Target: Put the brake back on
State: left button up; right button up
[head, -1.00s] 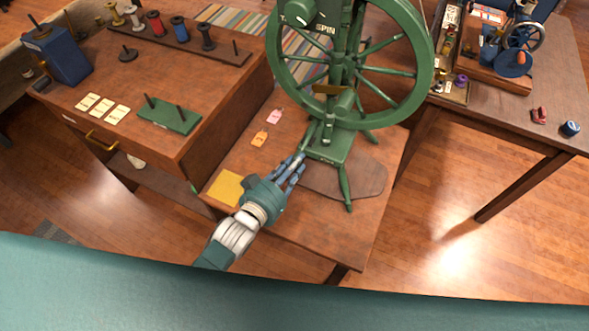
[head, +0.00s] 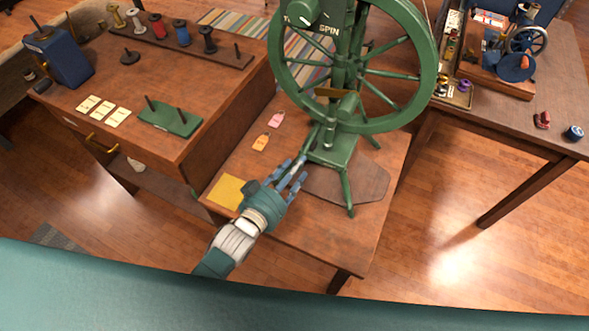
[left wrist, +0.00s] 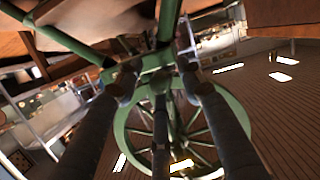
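A green spinning wheel (head: 345,125) stands on a low wooden table. At its top is a green knob (head: 302,12) with a white mark, near a "SPIN" label. I cannot tell for certain which part is the brake. My left gripper (head: 297,172) is low at the wheel's front left, its fingers spread and beside the green base. A slim strut by the fingertips is partly hidden. In the left wrist view, the dark fingers (left wrist: 160,78) stand apart, with nothing seen gripped, and the wheel (left wrist: 243,115) shows beyond them. My right gripper is out of view.
The low table (head: 330,235) holds a yellow card (head: 227,191), an orange tag (head: 260,142) and a pink tag (head: 276,119). A wooden desk (head: 150,80) with spools is at left. Another table (head: 510,115) at right carries a small machine. Floor is clear at lower right.

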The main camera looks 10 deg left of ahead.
pick_arm(q)
jog(key=v, duration=1.2)
dwell(0.7)
